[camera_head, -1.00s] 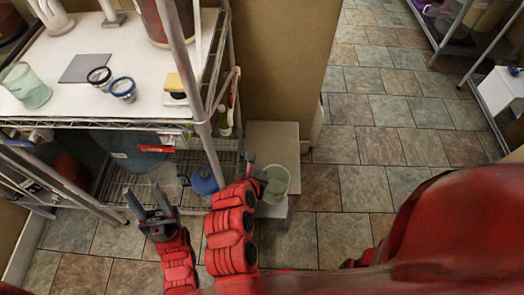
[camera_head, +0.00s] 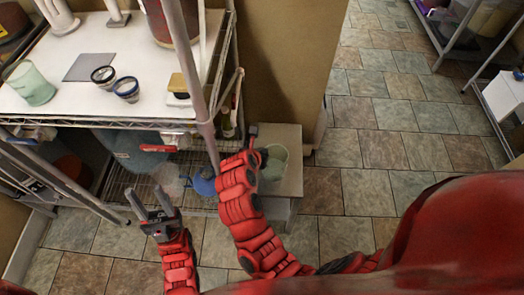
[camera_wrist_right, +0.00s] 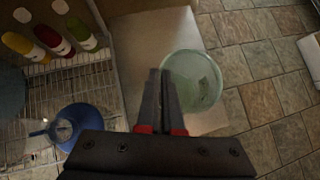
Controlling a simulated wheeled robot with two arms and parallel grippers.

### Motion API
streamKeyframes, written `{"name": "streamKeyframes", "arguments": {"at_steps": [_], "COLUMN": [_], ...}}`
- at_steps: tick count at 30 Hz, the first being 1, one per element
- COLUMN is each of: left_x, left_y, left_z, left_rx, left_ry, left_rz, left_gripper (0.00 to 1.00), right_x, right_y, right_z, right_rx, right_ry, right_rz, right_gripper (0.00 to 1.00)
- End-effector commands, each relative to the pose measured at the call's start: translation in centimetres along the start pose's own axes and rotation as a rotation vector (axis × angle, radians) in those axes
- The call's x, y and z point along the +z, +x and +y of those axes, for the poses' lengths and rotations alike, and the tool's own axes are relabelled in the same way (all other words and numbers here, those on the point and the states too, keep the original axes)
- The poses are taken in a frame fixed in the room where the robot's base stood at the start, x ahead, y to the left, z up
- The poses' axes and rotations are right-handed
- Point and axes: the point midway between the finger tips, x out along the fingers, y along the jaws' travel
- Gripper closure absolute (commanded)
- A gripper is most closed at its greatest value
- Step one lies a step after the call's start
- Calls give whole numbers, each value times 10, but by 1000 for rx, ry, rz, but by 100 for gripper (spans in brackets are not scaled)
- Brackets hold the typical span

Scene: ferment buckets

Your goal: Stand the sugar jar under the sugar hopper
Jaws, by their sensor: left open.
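A pale green, open-topped jar (camera_head: 273,163) is over the low grey side table (camera_head: 292,190); I take it for the sugar jar. It also shows in the right wrist view (camera_wrist_right: 200,85). My right gripper (camera_head: 257,145) is at the jar's left side, its two fingers close together on the jar's wall in the right wrist view (camera_wrist_right: 160,78). I cannot tell whether the jar touches the table top. My left gripper (camera_head: 148,195) is open and empty, in front of the wire rack. I cannot tell which thing is the sugar hopper.
A white-topped rack (camera_head: 150,55) carries a green glass (camera_head: 30,83), two small dark-rimmed cups (camera_head: 125,88) and a yellow-topped block (camera_head: 178,88). Its lower shelf holds a blue funnel-like item (camera_head: 203,184) and bottles (camera_wrist_right: 80,32). A metal post (camera_head: 200,110) stands left of the jar. Tiled floor is open at right.

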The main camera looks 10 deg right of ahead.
Motion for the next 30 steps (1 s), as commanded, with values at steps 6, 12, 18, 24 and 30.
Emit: {"name": "streamKeyframes", "arguments": {"at_steps": [6, 12, 18, 24, 30], "left_x": [0, 0, 0, 0, -1], "left_y": [-2, -2, -1, 2, 5], "left_z": [0, 0, 0, 0, 0], "left_rx": [0, 0, 0, 0, 0], "left_ry": [0, 0, 0, 0, 0], "left_rz": [0, 0, 0, 0, 0], "left_gripper": [50, 50, 50, 50, 50], "right_x": [-1, -1, -1, 0, 0], "right_y": [1, 1, 0, -19, -66], "right_z": [0, 0, 0, 3, 2], "right_rx": [1, 0, 0, 6, 8], "right_ry": [0, -1, -1, -2, -2], "right_rz": [0, 0, 0, 1, 1], "right_gripper": [88, 67, 67, 67, 67]}}
